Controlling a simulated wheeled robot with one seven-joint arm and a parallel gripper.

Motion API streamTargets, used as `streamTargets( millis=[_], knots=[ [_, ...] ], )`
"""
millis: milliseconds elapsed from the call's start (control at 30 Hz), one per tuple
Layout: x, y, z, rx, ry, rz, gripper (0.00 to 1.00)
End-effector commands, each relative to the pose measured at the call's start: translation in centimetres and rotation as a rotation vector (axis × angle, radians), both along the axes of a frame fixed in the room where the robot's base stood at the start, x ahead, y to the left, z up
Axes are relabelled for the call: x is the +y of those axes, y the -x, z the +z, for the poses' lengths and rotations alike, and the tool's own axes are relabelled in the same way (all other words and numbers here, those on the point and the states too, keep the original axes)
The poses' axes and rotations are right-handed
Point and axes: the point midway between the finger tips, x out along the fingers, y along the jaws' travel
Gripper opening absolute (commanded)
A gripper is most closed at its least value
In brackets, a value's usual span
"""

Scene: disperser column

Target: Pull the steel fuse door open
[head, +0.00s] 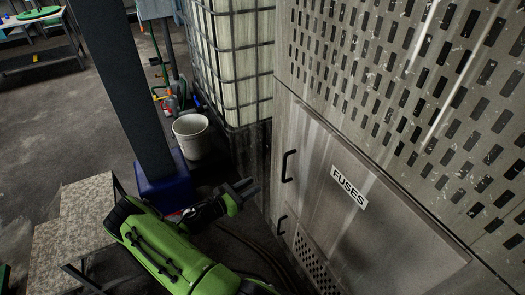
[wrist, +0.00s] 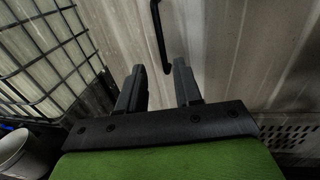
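The steel fuse door (head: 345,190) is on the cabinet front in the head view, with a white label reading FUSES (head: 348,187). It looks closed. Its black bar handle (head: 287,166) is upright near the door's left edge. The handle also shows in the wrist view (wrist: 160,38), ahead of my gripper. My gripper (head: 248,188) is to the left of the handle in the head view, apart from it. In the wrist view its two fingers (wrist: 158,85) are spread with nothing between them, and the handle's lower end lies beyond the gap.
A caged white tank (head: 232,60) stands left of the cabinet. A white bucket (head: 191,137) and a dark post with a blue base (head: 165,185) are further left.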

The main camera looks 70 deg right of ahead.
Motion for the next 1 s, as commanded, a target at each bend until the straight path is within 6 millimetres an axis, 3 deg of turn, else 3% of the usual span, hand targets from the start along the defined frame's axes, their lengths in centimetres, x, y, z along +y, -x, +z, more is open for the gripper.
streamTargets(
  millis=[167, 700, 1000],
  knots=[
    [-1.1, 0.7, -0.1, 0.016, 0.004, 0.001, 0.34],
    [-12.0, 7.1, -0.3, 0.011, 0.005, 0.001, 0.34],
    [-13.8, 8.0, -0.1, 0.013, 0.002, 0.004, 0.34]
  ],
)
